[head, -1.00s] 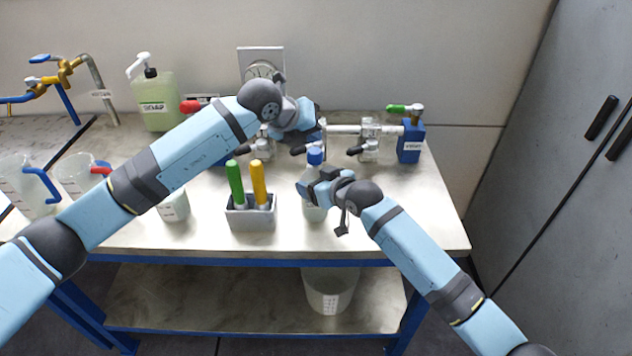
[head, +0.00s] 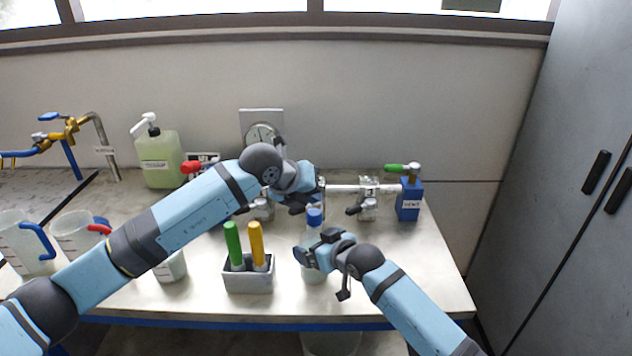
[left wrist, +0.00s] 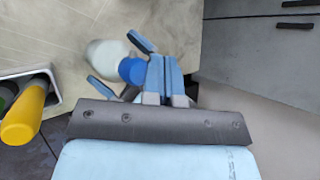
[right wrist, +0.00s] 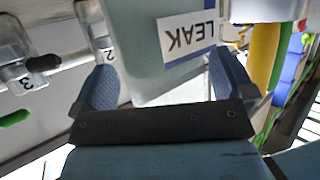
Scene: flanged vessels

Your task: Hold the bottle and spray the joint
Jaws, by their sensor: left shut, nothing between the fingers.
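The spray bottle (head: 313,271) stands on the bench, pale with a blue cap (head: 315,217). The right wrist view shows its body (right wrist: 145,55) up close, with a label reading LEAK. My right gripper (head: 318,252) has its fingers on either side of the bottle; I cannot tell whether both touch it. In the left wrist view the bottle's cap (left wrist: 131,71) is beside my left gripper (left wrist: 165,68), which is shut and empty. In the head view my left gripper (head: 303,203) is above and behind the bottle, in front of the glass pipework (head: 350,189), hiding part of its joints.
A grey holder (head: 248,284) with a green and a yellow handle stands left of the bottle. A blue VENT block (head: 409,199) ends the pipework at right. A soap bottle (head: 160,160) and jugs (head: 20,243) are at left. The bench's right front is clear.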

